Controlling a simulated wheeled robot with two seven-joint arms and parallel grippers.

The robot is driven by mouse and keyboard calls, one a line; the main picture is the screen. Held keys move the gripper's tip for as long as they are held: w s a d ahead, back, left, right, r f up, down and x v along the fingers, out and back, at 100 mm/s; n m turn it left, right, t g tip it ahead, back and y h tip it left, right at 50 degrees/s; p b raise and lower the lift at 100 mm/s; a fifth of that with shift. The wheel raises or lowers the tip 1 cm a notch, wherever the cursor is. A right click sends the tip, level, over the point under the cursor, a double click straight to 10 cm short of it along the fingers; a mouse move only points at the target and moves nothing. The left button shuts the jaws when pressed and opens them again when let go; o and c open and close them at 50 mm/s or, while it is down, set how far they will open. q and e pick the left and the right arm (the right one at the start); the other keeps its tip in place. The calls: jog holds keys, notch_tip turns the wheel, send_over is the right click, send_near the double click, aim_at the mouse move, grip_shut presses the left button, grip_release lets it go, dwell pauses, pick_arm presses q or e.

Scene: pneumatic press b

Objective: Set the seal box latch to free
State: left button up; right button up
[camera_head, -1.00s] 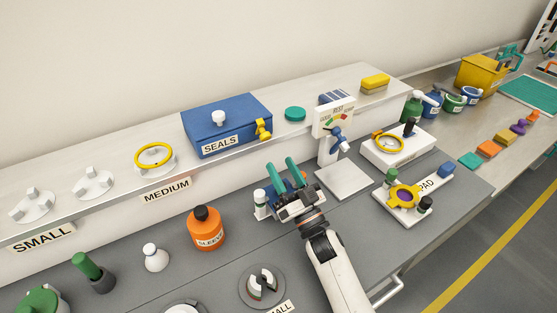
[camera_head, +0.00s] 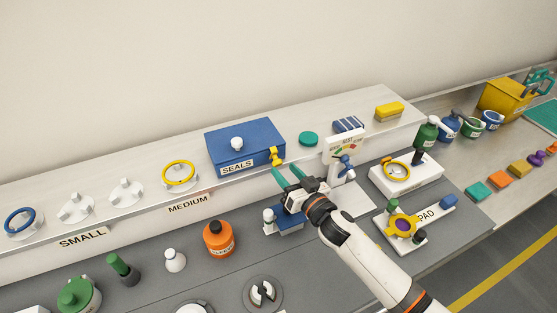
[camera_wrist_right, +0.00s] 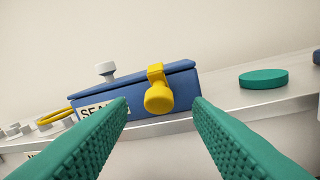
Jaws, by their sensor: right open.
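The blue seal box (camera_head: 243,146) stands on the raised shelf with its lid down, a white knob on top and a SEALS label in front. Its yellow latch (camera_head: 276,157) is at the right end of the front face. In the right wrist view the latch (camera_wrist_right: 158,92) shows a hooked top at the lid edge and a round knob below. My right gripper (camera_head: 287,175) is open with green fingers, just in front of and below the latch. In the wrist view the latch appears between the fingers, ahead of them, with no visible contact. My left gripper is not in view.
A teal disc (camera_head: 308,139) lies on the shelf right of the box. A yellow ring (camera_head: 179,174) sits on a holder to the left. An orange bottle (camera_head: 218,239) stands on the lower bench.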

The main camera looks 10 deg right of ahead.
aim_at(279, 165)
jog(key=x, duration=0.4)
jog(key=shift+w+a, duration=0.1)
jog(key=shift+a, duration=0.05)
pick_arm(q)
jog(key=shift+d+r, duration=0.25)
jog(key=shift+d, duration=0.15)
pick_arm(e)
jog(key=shift+c, duration=0.4)
